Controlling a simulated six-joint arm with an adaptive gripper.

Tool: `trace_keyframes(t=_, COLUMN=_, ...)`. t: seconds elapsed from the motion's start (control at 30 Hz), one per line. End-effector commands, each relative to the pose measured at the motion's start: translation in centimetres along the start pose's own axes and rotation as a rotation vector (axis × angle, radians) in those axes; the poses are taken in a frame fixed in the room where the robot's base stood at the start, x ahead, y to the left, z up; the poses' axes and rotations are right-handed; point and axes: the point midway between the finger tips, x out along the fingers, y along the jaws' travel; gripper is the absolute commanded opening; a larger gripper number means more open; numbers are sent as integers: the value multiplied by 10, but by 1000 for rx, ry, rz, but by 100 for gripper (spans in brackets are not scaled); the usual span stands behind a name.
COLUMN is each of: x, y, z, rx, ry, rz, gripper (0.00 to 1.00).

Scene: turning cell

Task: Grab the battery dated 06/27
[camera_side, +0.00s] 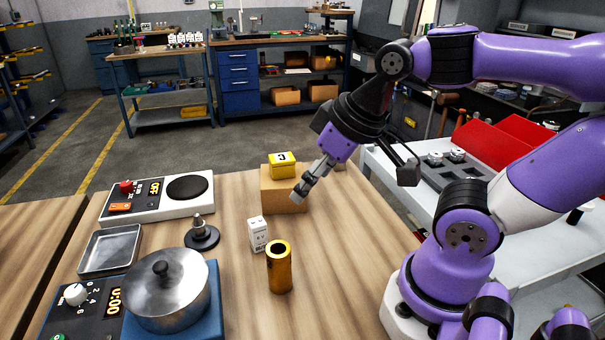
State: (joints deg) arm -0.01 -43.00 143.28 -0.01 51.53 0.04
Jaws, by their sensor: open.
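No date reading 06/27 is legible in this view, and I cannot tell for sure which thing is the battery. My gripper (301,194) is open and empty, pointing down-left by the right side of the brown block, above and behind the white block.
A dark stand (201,235) with a knob is left of the white block. A lidded pot (166,288) on a blue base, a metal tray (110,250) and a hot-plate panel (158,196) fill the left side. A red bin (505,150) is on the right bench. Table right of the cylinder is clear.

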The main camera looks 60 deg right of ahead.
Motion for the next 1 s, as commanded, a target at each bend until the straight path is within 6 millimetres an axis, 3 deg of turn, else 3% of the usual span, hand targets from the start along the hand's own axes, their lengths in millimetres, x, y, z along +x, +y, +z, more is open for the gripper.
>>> trace_keyframes(t=0.43, x=0, y=0, z=0, rx=0, ry=0, rz=0, gripper=82)
trace_keyframes(t=0.5, x=0, y=0, z=0, rx=0, ry=0, rz=0, gripper=71)
trace_keyframes(t=0.87, x=1, y=0, z=0, rx=7, ry=-4, rz=-1, gripper=71)
trace_keyframes(t=1.0, x=13, y=1, z=-4, rx=119, ry=-54, rz=-21, gripper=71)
